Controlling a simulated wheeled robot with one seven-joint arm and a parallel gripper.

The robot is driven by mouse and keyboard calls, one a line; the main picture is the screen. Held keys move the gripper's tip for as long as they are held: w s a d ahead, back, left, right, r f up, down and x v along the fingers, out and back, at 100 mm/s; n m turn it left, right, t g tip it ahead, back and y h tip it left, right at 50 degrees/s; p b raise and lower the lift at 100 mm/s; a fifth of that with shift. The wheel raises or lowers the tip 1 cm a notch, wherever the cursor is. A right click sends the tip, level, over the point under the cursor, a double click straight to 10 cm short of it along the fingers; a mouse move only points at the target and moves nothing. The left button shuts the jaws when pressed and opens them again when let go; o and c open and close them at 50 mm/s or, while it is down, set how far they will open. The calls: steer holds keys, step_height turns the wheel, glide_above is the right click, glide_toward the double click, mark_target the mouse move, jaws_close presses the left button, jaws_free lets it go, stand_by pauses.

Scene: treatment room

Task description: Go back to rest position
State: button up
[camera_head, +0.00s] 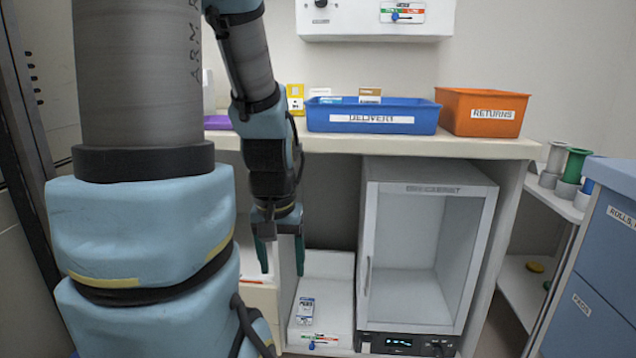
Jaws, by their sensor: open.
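My gripper (281,256) hangs at the end of my arm, pointing down in front of the counter. Its two dark green fingers are apart with nothing between them. It is above and left of a white box (322,284) that stands low under the counter. My arm covers much of the left of the view and hides part of the counter and what lies behind it.
On the counter (420,145) stand a blue DELIVERY tray (372,124) and an orange RETURNS bin (483,113). Below is a glass-fronted cabinet (480,250). Blue drawers (605,250) and a shelf (560,200) with rolls stand at right.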

step_height(320, 180, up, 24)
steer(key=p, duration=2.1)
steer(key=shift+p, duration=0.35)
